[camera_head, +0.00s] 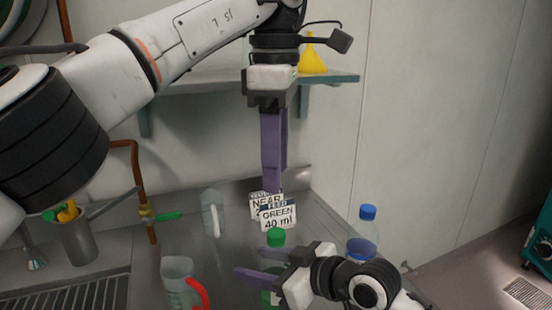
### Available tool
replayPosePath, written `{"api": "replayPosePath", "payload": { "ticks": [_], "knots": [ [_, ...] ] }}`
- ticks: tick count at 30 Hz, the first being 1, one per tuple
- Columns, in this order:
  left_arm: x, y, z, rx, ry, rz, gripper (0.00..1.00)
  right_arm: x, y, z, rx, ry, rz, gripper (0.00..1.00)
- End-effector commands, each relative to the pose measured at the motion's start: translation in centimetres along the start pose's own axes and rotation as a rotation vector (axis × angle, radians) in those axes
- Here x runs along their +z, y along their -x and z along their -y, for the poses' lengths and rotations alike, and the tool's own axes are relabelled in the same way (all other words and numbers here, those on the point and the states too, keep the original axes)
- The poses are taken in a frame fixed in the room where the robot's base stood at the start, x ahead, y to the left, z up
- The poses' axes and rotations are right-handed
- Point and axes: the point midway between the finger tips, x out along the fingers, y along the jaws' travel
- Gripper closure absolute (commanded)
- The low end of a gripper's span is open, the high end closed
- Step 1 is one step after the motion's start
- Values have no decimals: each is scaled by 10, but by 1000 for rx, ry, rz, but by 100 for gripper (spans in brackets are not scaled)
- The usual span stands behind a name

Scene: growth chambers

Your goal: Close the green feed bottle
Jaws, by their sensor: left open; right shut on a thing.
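The green feed bottle stands on the steel counter, with its green cap (276,237) at the top and a green part of its body (269,299) below the fingers. The cap appears to sit on the bottle, but I cannot tell how tightly. My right gripper (262,268) is shut on the bottle from the right, its purple fingers hiding much of the body. My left gripper (273,186) points straight down above and behind the cap in the picture, apart from it. It is open and empty, its purple fingers seen nearly edge-on.
Label cards (279,215), one reading "GREEN 40 ml", stand behind the bottle. A blue-capped bottle (366,232) stands to the right. A red-handled jug (177,281) and a white-handled jug (209,214) stand left. A shelf (200,84) with a yellow funnel (312,58) is on the wall.

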Motion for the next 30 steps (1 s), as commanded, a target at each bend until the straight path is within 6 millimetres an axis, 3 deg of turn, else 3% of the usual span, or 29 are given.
{"api": "replayPosePath", "payload": {
  "ticks": [11,12,15,25,30],
  "knots": [
    [0,4,0,0,-1,-1,54,0,0,0,0,1,0,100],
    [0,4,0,0,-1,-1,54,0,0,0,0,1,0,46],
    [0,4,0,0,-1,0,54,0,0,0,0,0,0,29],
    [0,4,0,0,0,0,54,0,2,0,1,1,-1,29],
    [0,2,0,0,0,0,54,1,24,-1,2,3,0,29]
  ]
}}
